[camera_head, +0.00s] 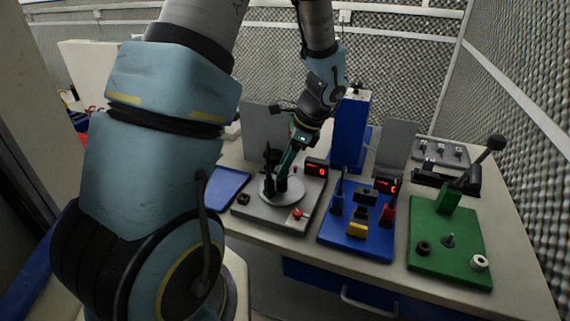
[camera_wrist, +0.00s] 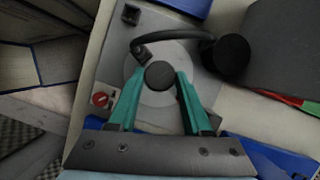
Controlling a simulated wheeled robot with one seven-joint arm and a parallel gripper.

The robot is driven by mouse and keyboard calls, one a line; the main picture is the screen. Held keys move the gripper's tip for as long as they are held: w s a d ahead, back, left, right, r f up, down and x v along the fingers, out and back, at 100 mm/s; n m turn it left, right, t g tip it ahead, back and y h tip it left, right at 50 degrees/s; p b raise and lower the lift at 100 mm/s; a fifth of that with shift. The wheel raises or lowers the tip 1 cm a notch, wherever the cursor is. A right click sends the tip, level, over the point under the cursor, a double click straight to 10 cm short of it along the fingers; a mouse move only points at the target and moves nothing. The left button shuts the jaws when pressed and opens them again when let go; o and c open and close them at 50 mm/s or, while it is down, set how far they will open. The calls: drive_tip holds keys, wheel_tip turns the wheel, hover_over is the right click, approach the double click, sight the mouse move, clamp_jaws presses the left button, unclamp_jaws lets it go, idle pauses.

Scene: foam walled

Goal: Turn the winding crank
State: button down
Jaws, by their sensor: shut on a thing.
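The winding crank device has a grey base plate (camera_head: 262,216) with a pale round disc (camera_head: 292,198) on it. Black crank parts (camera_head: 268,157) rise from the disc. In the wrist view, a curved black arm (camera_wrist: 175,36) ends in a large black knob (camera_wrist: 228,55). A smaller round dark knob (camera_wrist: 160,75) stands over the disc (camera_wrist: 150,102). My gripper (camera_head: 281,183) reaches down to the disc. In the wrist view, my gripper (camera_wrist: 160,82) has its teal fingers shut on the smaller knob, one on each side. How that knob joins the curved arm is unclear.
A red button (camera_head: 298,213) and a display (camera_head: 316,168) sit on the grey plate. To the right stand a blue panel (camera_head: 345,246) with small levers and a green panel (camera_head: 450,262) with a tall lever (camera_head: 484,155). A blue tray (camera_head: 226,187) lies left.

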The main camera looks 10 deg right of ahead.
drive_tip(key=shift+c, duration=1.8)
unclamp_jaws()
drive_tip(key=b+v, duration=0.2)
drive_tip(key=v, duration=0.8)
drive_tip(key=shift+r, duration=0.4)
drive_tip(key=shift+d, duration=0.15)
drive_tip(key=s+a+f+n+h, duration=0.2)
drive_tip(key=s+a+n, duration=0.1)
drive_tip(key=a+n, duration=0.6)
drive_tip(key=s+a+f+n+h, duration=0.2)
drive_tip(key=s+a+n, duration=0.1)
drive_tip(key=a+n, duration=0.6)
drive_tip(key=shift+s+n+h, duration=0.3)
drive_tip(key=shift+s+n, duration=0.05)
drive_tip(key=shift+n, duration=0.55)
